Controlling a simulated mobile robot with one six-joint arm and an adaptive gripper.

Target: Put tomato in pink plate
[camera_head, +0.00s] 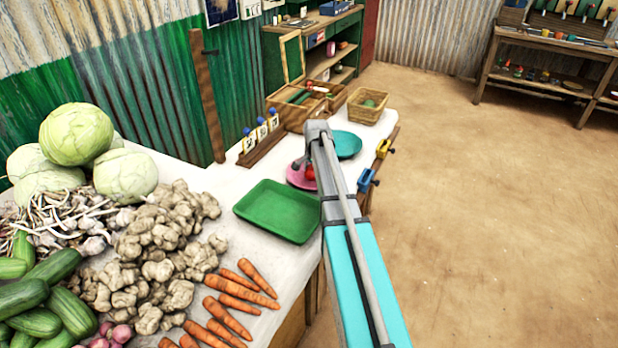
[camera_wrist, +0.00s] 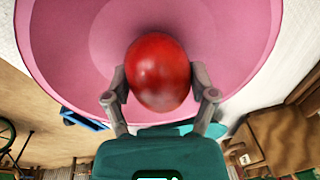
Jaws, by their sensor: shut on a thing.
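The red tomato (camera_wrist: 158,72) is between the two fingers of my gripper (camera_wrist: 160,92) in the wrist view, and the fingers are shut on it. The pink plate (camera_wrist: 70,50) fills much of the wrist view behind the tomato. My arm hides part of the plate and most of the gripper there. I cannot tell whether the tomato touches the plate.
A teal plate (camera_head: 347,144) lies just behind my arm. A green tray (camera_head: 278,211) is nearer on the white table. Carrots (camera_head: 225,315), ginger and cabbages (camera_head: 76,134) crowd the left side. Yellow and blue clamps (camera_head: 367,180) sit at the right edge.

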